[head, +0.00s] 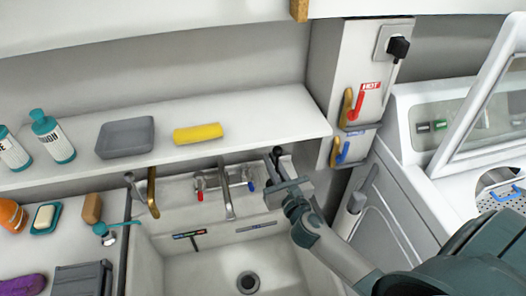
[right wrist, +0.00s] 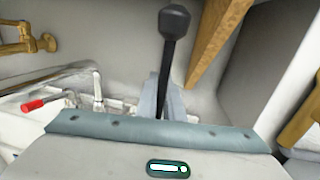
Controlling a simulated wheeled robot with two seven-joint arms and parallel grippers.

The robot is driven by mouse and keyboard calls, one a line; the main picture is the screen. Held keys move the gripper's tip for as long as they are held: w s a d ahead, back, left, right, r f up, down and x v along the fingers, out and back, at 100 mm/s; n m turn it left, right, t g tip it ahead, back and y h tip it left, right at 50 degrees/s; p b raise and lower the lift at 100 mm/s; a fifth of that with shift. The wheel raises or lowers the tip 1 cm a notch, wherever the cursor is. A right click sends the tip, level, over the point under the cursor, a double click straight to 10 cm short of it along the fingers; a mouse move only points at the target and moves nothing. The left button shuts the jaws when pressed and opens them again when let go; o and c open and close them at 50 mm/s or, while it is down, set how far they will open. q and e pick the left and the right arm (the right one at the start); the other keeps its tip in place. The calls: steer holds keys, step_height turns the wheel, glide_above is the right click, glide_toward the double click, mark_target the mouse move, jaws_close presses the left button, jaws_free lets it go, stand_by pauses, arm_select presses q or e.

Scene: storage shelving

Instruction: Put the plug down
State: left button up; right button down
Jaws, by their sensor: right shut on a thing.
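My right gripper (head: 281,167) is over the back right corner of the sink, just in front of the shelf's right end. It is shut on a black plug (head: 277,151) with a rounded head. In the right wrist view the plug (right wrist: 174,22) stands up from between the grey fingers (right wrist: 161,101), on a thin black stem; its lower end is hidden. Another black plug (head: 398,47) sits in the wall socket (head: 384,41) at the upper right. My left gripper is out of view.
The sink basin (head: 200,262) lies below, with taps (head: 223,181) to the gripper's left. The shelf (head: 250,122) holds bottles, a grey tray (head: 125,138) and a yellow sponge (head: 197,133); its right part is clear. A white machine (head: 410,200) stands on the right.

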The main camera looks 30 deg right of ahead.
steer(key=w+d+f, duration=0.2)
steer(key=w+f, duration=0.1)
steer(key=w, duration=0.6)
steer(key=shift+w+d, duration=0.25)
steer(key=shift+w, duration=0.1)
